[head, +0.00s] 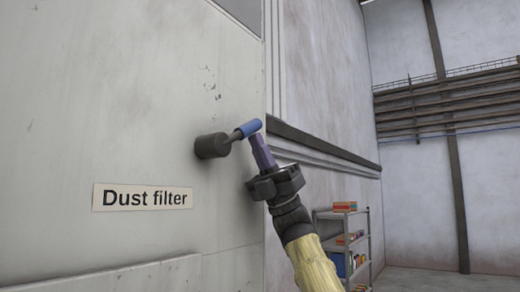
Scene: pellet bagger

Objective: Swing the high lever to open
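The high lever (247,129) has a blue grip on a short dark arm. It comes out of a dark round hub (212,146) on the pale panel and points right and slightly up. My gripper (257,138) reaches up from the lower right, and its purple-grey fingers meet the blue grip near its outer end. The fingers overlap in this view, so I cannot tell whether they are closed around the grip or only touching it.
A "Dust filter" label (142,197) is on the panel (90,100) below and left of the hub. The panel's right edge is close to my gripper. Metal shelves (367,240) with boxes stand behind at the right. Pipes (450,105) run along the far wall.

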